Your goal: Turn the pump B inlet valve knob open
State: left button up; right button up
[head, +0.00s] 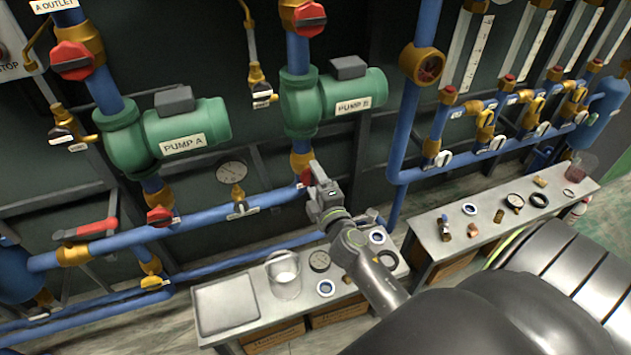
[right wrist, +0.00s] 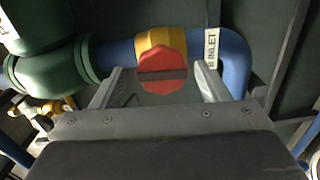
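The red pump B inlet valve knob (right wrist: 162,77) sits on a yellow valve body (right wrist: 159,39) on the blue pipe. Its bar lies across the right wrist view. A white label reading INLET (right wrist: 211,48) is to its right. In the head view, the knob (head: 306,177) shows below green pump B (head: 335,100), partly hidden by my right gripper (head: 315,185). My right gripper also shows in the right wrist view (right wrist: 162,86). Its two fingers are open, one on each side of the knob, with gaps visible between them and it. My left gripper is not in view.
Green pump A (head: 165,132) and a gauge (head: 231,172) are to the left. A low bench (head: 225,305) with a clear beaker (head: 284,275) stands below my right arm. A second bench (head: 440,250) with small fittings is to the right.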

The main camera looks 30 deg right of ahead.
jog(key=shift+s+a+f, duration=0.1)
jog(key=shift+s, duration=0.4)
jog(key=v, duration=0.6)
dwell(0.3)
